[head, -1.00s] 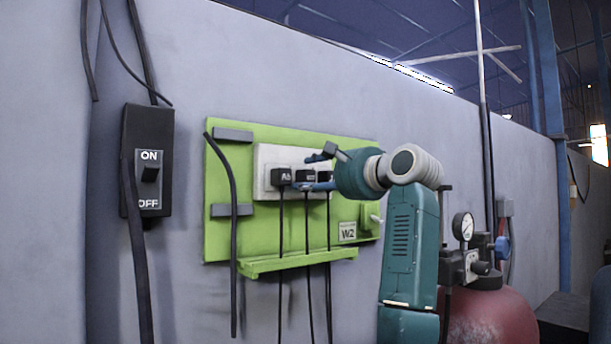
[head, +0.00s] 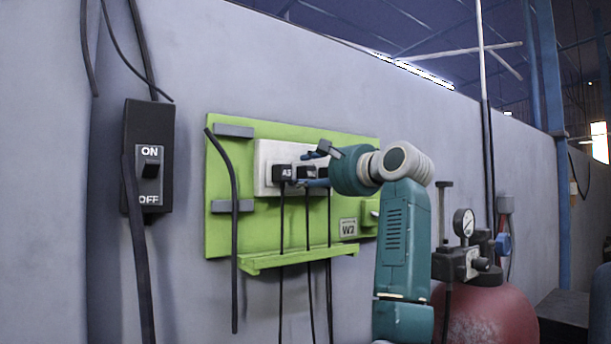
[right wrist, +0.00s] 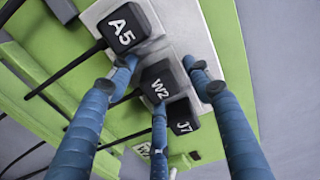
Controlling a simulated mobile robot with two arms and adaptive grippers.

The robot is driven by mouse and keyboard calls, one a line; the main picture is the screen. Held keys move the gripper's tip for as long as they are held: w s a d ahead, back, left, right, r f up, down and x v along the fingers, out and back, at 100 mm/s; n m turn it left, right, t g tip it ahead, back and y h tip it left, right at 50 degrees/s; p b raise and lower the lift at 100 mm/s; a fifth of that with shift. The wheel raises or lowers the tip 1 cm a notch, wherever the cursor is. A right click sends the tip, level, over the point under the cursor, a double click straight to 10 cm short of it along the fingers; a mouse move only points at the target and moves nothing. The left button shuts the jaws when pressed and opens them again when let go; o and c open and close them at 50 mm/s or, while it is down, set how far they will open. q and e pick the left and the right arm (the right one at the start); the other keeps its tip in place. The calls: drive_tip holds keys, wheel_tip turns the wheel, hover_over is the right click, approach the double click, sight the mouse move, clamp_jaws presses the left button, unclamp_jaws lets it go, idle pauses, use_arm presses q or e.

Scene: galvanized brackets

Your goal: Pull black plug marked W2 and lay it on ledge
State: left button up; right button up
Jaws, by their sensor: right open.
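The black plug marked W2 (right wrist: 158,80) sits in the pale socket strip (head: 262,166), between plug A5 (right wrist: 124,27) and plug J7 (right wrist: 182,117). In the head view, plug W2 (head: 306,173) is partly covered by my fingers. My right gripper (right wrist: 160,82) is open, its blue fingers spread around W2 on several sides; whether any finger touches it I cannot tell. In the head view, my right gripper (head: 314,169) reaches the strip from the right. The green ledge (head: 300,257) runs below the plugs and looks empty. My left gripper is out of view.
Thin black cords hang from the plugs past the ledge. A W2 label (head: 348,229) is on the green panel (head: 222,165). A thick cable (head: 235,230) hangs at the panel's left. An ON/OFF switch box (head: 149,160) is farther left. A red tank (head: 485,315) with a gauge stands right.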

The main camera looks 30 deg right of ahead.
sight(312, 174)
idle(0.3)
clamp_jaws()
drive_tip(key=shift+s, duration=0.1)
drive_tip(key=shift+s+b, duration=0.15)
drive_tip(key=shift+b, duration=0.15)
drive_tip(key=shift+s+d+b, duration=0.1)
drive_tip(key=shift+s+b, duration=0.2)
drive_tip(key=shift+s, duration=0.4)
drive_tip(key=shift+s+b, duration=0.4)
drive_tip(key=shift+s, duration=0.15)
drive_tip(key=shift+s+d+b, duration=0.15)
drive_tip(key=shift+s+b, duration=0.6)
drive_tip(key=shift+s, duration=0.8)
